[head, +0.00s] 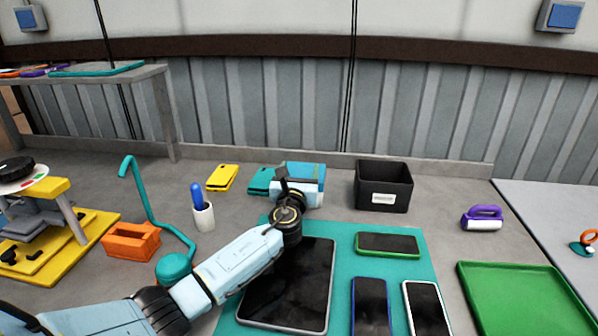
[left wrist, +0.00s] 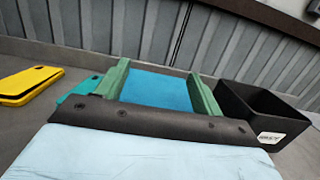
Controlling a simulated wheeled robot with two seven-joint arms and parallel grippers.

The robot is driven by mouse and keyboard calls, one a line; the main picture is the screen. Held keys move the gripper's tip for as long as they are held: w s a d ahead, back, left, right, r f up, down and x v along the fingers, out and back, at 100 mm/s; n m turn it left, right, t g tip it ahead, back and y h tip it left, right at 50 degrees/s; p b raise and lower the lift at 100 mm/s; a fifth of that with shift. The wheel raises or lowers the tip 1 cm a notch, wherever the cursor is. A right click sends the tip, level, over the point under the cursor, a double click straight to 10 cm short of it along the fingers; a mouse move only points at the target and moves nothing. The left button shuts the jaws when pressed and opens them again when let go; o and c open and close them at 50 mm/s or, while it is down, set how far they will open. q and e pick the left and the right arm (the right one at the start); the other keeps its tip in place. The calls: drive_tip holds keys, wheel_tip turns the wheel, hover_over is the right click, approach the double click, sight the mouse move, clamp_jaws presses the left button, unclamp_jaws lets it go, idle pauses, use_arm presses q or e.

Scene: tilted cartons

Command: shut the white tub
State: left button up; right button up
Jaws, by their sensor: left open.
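No white tub can be made out in either view. The nearest white vessel is a small white cup (head: 203,217) with a blue pen-like thing standing in it. My left gripper (head: 304,172) reaches out over the back middle of the table, to the right of the cup. In the left wrist view its two green fingers (left wrist: 160,72) are wide apart, with a flat blue thing (left wrist: 160,88) showing between them. I cannot tell whether they touch it. My gripper's body hides part of that blue thing. My right gripper does not show.
A black bin (head: 384,185) stands right of my left gripper. A yellow case (head: 222,177) lies left of it. A teal mat (head: 420,262) with a tablet and phones lies in front. An orange box (head: 131,241), purple-handled thing (head: 482,217) and green tray (head: 520,300) flank it.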

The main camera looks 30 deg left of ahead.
use_arm(q)
drive_tip(key=shift+s+d, duration=0.2)
drive_tip(key=shift+s, duration=0.3)
drive_tip(key=p+v, duration=0.2)
drive_tip(key=v, duration=0.9)
drive_tip(key=shift+s+d+f, duration=0.15)
drive_tip(key=shift+s+d, duration=0.05)
drive_tip(key=shift+s, duration=0.45)
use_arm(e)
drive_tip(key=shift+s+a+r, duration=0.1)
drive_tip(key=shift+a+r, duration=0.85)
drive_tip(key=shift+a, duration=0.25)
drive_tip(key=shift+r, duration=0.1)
